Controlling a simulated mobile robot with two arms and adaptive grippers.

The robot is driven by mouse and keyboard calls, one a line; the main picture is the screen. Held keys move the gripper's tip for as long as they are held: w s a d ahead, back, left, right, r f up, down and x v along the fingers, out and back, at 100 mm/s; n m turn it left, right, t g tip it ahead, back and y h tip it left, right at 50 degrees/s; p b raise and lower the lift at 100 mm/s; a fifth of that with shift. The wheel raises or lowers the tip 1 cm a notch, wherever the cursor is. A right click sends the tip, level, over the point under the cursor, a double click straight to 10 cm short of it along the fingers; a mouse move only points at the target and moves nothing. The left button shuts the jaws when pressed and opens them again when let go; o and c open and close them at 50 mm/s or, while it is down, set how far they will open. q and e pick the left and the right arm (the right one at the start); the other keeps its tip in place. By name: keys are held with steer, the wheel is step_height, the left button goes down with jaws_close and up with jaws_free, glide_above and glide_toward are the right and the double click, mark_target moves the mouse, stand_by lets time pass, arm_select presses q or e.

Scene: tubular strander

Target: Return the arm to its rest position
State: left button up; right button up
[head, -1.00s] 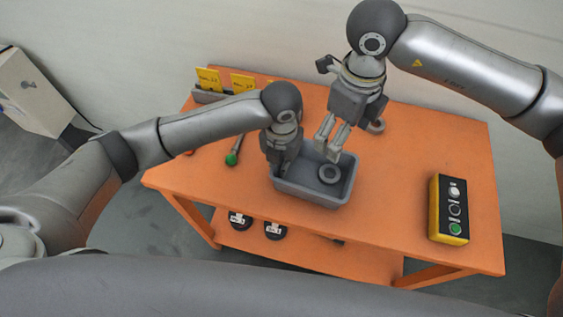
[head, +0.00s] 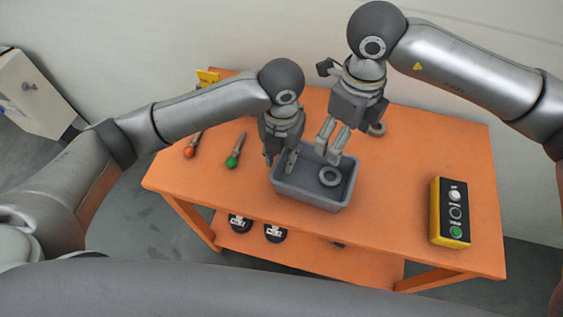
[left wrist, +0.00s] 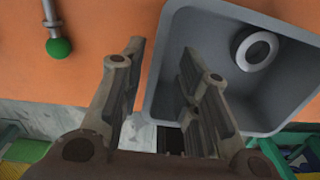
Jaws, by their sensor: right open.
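My left gripper (head: 279,163) is open and empty at the left side of the grey bin (head: 347,193). In the left wrist view the left gripper (left wrist: 165,65) has its fingers apart, one over the bin (left wrist: 163,80) and one over the orange table. My right gripper (head: 330,155) is open and appears above the bin. A grey ring (head: 330,177) lies in the bin; it also shows in the left wrist view (left wrist: 257,51), apart from the left fingers.
The orange table (head: 400,190) holds a green-tipped tool (head: 233,160), an orange-tipped tool (head: 190,151), another ring (head: 378,128) behind the right gripper and a yellow button box (head: 450,212). The table's front left is clear.

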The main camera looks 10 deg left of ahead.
arm_select(q)
step_height(320, 180, up, 7)
